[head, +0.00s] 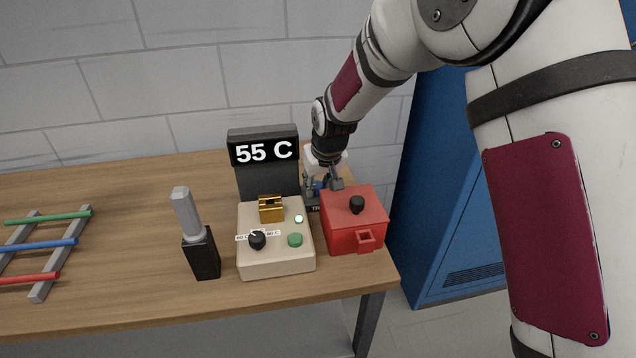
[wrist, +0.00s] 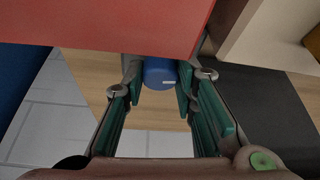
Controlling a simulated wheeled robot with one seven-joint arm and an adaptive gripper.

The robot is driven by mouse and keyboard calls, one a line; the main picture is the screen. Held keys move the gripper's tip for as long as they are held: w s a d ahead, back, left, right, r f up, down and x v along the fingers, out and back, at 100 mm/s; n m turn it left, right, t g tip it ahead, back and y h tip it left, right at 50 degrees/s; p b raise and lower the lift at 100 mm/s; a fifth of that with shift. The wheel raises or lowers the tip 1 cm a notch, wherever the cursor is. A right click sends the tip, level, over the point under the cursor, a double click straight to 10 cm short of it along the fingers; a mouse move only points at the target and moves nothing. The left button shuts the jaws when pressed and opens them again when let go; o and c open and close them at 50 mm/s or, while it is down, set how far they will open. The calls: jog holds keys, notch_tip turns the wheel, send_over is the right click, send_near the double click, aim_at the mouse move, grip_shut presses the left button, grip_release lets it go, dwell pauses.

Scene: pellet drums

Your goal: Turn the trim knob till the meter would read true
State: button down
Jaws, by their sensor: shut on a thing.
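In the head view only a bit of blue shows at my gripper (head: 320,186), behind the red box, beside a dark plate lettered "TR", the rest hidden. My gripper is shut on the knob. The meter (head: 264,151) is a dark upright display reading "55 C". In front of it is a beige box (head: 275,262) with a black dial (head: 257,240), a green button (head: 295,240), a lit lamp and a brass block.
A red box (head: 352,225) with a black knob stands close by my gripper at the table's right end. A grey bar in a black holder (head: 203,255) and a rack of coloured rods (head: 40,243) stand left. A blue cabinet (head: 440,190) is beyond the table.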

jog(key=shift+m+h, duration=0.3)
jog(key=shift+m, duration=0.4)
jog(key=c, duration=1.6)
grip_release()
jog(key=shift+r, duration=0.1)
jog(key=v, duration=1.1)
jog(key=shift+s+r, duration=0.3)
jog(key=shift+r, duration=0.05)
